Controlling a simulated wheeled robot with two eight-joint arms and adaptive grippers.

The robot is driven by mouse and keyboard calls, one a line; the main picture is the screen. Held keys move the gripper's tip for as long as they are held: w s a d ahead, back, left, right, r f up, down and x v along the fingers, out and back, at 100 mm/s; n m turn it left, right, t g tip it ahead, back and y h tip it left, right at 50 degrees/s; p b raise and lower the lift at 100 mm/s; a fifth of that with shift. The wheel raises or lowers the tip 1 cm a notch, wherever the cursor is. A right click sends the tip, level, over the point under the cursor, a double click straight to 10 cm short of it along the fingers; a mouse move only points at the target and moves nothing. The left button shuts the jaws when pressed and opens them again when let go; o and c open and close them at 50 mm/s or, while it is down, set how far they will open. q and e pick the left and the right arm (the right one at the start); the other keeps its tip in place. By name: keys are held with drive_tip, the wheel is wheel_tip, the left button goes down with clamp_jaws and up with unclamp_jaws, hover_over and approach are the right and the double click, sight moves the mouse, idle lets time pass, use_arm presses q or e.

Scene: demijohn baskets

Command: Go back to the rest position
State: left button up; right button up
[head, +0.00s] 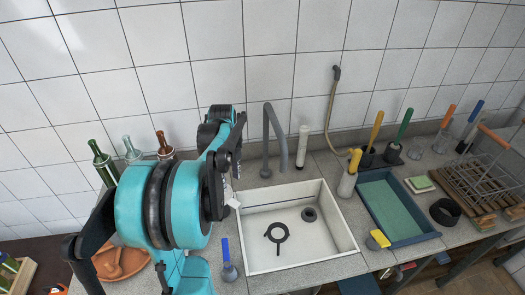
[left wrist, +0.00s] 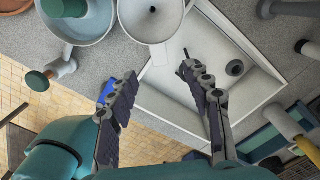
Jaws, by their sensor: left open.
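My left gripper (head: 229,168) is in front of the tiled wall in the head view, to the left of the sink's faucet, with my teal left arm behind it. In the left wrist view its two dark fingers (left wrist: 160,85) are spread apart, with nothing between them. They hang over the counter and the near part of the white sink (left wrist: 172,103). My teal arm hides part of the counter in the head view. My right gripper is in neither view.
The white sink (head: 257,258) holds a black clamp-like ring (head: 277,236) and a small dark ring (head: 308,214). A grey faucet (head: 280,135) rises behind it. Bottles (head: 101,160) stand at left, and a blue-handled brush (head: 227,258) is beside the sink. A blue tray (head: 412,238) and wire rack (head: 490,165) are right.

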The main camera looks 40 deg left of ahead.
use_arm(q)
drive_tip(key=s+d+f+n+t+b, duration=0.2)
drive_tip(key=d+n, duration=0.3)
drive_tip(key=d, duration=0.5)
drive_tip(key=s+d+f+n+t+b, duration=0.2)
drive_tip(key=d+n+b, duration=0.3)
drive_tip(key=d, duration=0.5)
drive_tip(key=s+d+f+n+t+b, duration=0.1)
drive_tip(key=d+f+n+t+b, duration=0.2)
drive_tip(key=d+n, duration=0.3)
drive_tip(key=d+f, duration=0.1)
drive_tip(key=d, duration=0.3)
drive_tip(key=shift+s+d+b, duration=0.35)
drive_tip(key=shift+s, duration=0.05)
